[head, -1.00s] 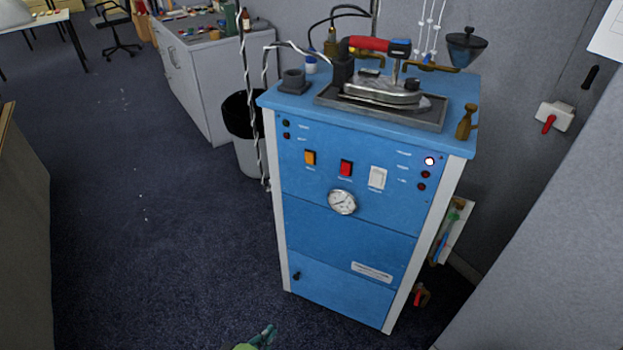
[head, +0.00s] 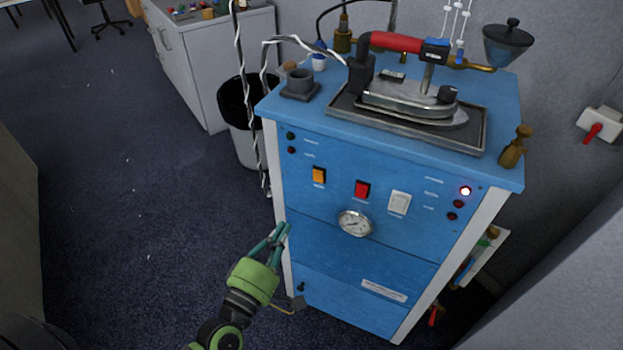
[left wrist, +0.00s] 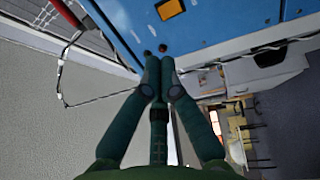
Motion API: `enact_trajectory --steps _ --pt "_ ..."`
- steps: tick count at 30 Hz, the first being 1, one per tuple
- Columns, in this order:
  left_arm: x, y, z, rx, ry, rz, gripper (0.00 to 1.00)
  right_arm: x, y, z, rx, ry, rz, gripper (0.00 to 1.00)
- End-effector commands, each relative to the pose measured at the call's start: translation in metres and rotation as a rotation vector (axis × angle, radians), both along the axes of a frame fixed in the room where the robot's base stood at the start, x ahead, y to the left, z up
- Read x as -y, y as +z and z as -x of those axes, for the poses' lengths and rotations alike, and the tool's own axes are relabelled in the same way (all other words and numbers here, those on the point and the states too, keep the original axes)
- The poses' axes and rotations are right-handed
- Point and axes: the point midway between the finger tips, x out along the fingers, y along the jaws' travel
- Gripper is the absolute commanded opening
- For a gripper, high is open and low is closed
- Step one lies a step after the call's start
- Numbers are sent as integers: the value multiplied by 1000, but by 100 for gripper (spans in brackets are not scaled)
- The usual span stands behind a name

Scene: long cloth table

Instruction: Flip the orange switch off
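The orange switch (head: 319,175) is on the upper left of the blue cabinet's front panel (head: 330,205), left of a red switch (head: 362,190) and a white switch (head: 399,202). Whether it is on or off is too small to tell. My left gripper (head: 282,231), green with teal fingers, is below and left of the switch near the cabinet's left edge, apart from the switch. In the left wrist view the fingertips (left wrist: 160,68) are together with nothing between them, and the orange switch (left wrist: 171,9) shows at the top edge. My right gripper is out of view.
A pressure gauge (head: 355,223) sits below the switches. An iron (head: 410,97) rests on a tray (head: 470,133) on the cabinet top. A twisted cable (head: 247,100) hangs at the cabinet's left, near a bin (head: 236,120). The floor (head: 130,230) to the left is clear.

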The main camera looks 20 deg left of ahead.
Motion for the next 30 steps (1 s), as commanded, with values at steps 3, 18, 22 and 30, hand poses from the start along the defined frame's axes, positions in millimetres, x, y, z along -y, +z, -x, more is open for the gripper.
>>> enact_trajectory --steps 3,18,22,30 --pt "1 2 -6 1 0 -2 0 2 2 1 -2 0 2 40" --pt "14 15 -100 2 0 -3 0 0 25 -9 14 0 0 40" --pt "17 17 -120 1 0 -3 0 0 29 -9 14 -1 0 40" --pt "19 17 -138 -1 -1 -2 0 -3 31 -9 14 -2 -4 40"
